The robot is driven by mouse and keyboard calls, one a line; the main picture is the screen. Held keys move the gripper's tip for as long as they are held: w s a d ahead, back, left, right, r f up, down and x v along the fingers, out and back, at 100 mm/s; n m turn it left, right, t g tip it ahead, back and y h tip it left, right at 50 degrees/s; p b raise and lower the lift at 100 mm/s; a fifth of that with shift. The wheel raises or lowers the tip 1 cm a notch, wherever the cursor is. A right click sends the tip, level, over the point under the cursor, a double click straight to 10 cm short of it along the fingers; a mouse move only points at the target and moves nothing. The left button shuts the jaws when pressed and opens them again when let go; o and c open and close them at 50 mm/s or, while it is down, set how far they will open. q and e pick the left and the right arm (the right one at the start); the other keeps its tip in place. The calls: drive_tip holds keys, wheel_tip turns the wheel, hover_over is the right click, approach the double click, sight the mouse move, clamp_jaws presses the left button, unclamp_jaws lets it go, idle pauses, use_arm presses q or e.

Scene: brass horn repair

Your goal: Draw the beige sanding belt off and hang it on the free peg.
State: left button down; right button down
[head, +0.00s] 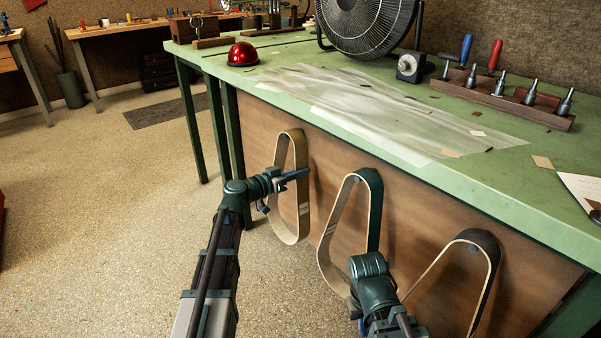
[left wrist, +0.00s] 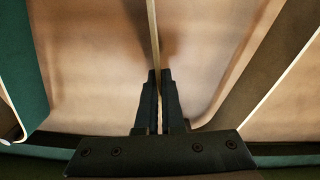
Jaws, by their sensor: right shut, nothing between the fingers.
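The beige sanding belt (head: 281,222) hangs as a long loop on the wooden front panel, leftmost of three belts. My left gripper (head: 303,174) is at its right strand, about mid-height. In the left wrist view the thin belt edge (left wrist: 153,32) runs between the two close fingers (left wrist: 159,85), which are shut on it. The belt's upper end is still against the panel. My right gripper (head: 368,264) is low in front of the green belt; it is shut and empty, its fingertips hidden. No free peg shows clearly.
A green belt (head: 375,205) hangs beside the beige one, and a dark belt (head: 493,256) hangs farther right on a peg. The green bench top (head: 480,190) overhangs the panel. The floor (head: 110,220) on the left is clear.

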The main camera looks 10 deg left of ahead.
use_arm(q)
drive_tip(key=c, duration=1)
unclamp_jaws()
drive_tip(key=shift+o, duration=0.2)
drive_tip(key=v, duration=0.8)
drive_tip(key=shift+p, duration=0.4)
idle(0.6)
